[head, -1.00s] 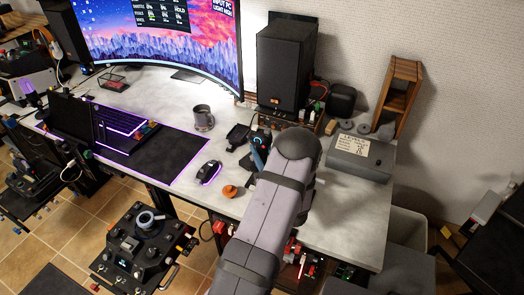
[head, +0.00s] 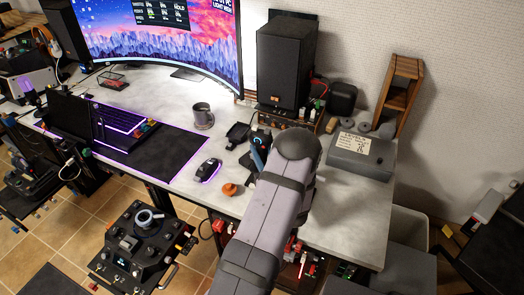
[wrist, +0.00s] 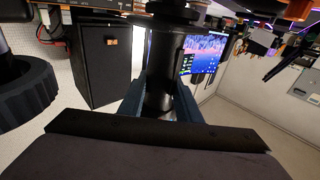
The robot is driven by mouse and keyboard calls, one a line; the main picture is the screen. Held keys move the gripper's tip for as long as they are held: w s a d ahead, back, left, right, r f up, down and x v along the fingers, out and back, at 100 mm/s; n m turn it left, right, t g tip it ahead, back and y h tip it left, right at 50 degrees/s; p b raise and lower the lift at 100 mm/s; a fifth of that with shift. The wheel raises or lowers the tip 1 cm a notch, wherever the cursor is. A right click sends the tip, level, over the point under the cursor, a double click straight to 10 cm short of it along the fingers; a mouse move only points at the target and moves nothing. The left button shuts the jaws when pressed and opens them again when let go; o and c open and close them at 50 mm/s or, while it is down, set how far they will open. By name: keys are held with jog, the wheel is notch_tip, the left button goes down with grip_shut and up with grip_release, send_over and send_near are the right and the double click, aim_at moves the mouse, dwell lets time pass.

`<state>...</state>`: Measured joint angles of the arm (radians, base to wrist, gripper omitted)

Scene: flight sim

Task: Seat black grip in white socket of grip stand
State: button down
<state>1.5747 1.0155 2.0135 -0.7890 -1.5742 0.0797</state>
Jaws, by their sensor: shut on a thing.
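My gripper (wrist: 160,106) is shut on the black grip (wrist: 160,88), a dark cylinder that stands between its two blue-grey fingers in the wrist view. The upper part of the grip runs out of the top of that view. In the head view my gripper (head: 258,158) is over the desk, below the speaker, and my own arm hides most of it and the grip. I cannot make out the white socket or the grip stand in either view, so I cannot tell whether the grip touches it.
On the desk (head: 345,225) a black speaker (head: 286,65) stands behind my gripper. A grey labelled box (head: 362,154) is to the right. A mouse (head: 207,170), an orange knob-like thing (head: 229,189) and a mug (head: 203,116) are to the left. The desk's front right is clear.

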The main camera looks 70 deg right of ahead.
jog(key=shift+f+b, duration=0.75)
jog(key=shift+f, duration=0.05)
jog(key=c, duration=1.2)
grip_release()
jog(key=shift+f, duration=0.1)
jog(key=shift+b+v, duration=1)
jog(key=shift+v, duration=2.65)
